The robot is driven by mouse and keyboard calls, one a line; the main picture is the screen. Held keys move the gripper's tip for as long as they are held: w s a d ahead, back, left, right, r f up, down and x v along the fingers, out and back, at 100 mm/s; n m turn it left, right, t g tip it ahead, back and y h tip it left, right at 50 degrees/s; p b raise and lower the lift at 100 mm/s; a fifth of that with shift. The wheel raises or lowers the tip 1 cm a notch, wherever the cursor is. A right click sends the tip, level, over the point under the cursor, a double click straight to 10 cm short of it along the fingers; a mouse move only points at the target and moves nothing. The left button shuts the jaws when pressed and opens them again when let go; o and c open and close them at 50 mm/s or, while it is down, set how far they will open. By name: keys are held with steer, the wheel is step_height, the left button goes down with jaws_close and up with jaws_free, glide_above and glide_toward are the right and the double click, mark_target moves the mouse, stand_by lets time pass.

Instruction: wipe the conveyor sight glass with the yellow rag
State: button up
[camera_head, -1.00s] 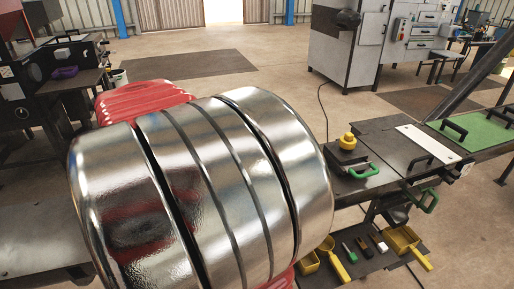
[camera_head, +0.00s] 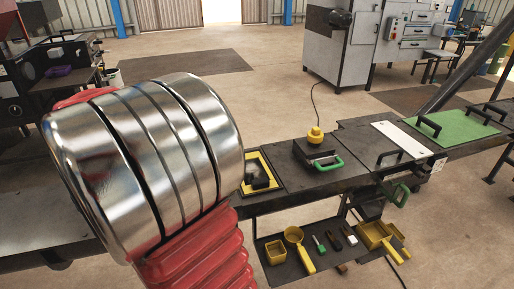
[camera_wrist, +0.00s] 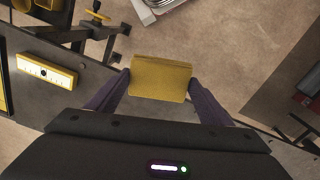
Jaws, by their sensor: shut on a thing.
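My gripper (camera_wrist: 160,82) is shut on the yellow rag (camera_wrist: 160,78), a folded block held between its two purple fingers in the wrist view. The rag appears to be above the floor, just past the dark conveyor edge. In the head view, a yellow-framed pane (camera_head: 250,160), which looks like the conveyor sight glass, is set in the dark conveyor top (camera_head: 330,185). A small black block or handle (camera_head: 258,183) shows on it. My arm covers the area left of it. The gripper and rag do not show in the head view.
A yellow knob (camera_head: 315,135) and a green handle (camera_head: 327,162) stand right of the pane. A shelf below holds a yellow scoop (camera_head: 300,250) and small tools.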

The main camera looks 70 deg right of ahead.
steer(key=w+a+f+n, duration=0.3)
steer(key=w+a, duration=0.3)
steer(key=a, duration=0.3)
steer(key=w+a+f+n, duration=0.4)
steer(key=w+a+f, duration=0.2)
steer(key=a, duration=0.3)
steer(key=shift+w+f, duration=0.3)
steer(key=shift+w, duration=0.5)
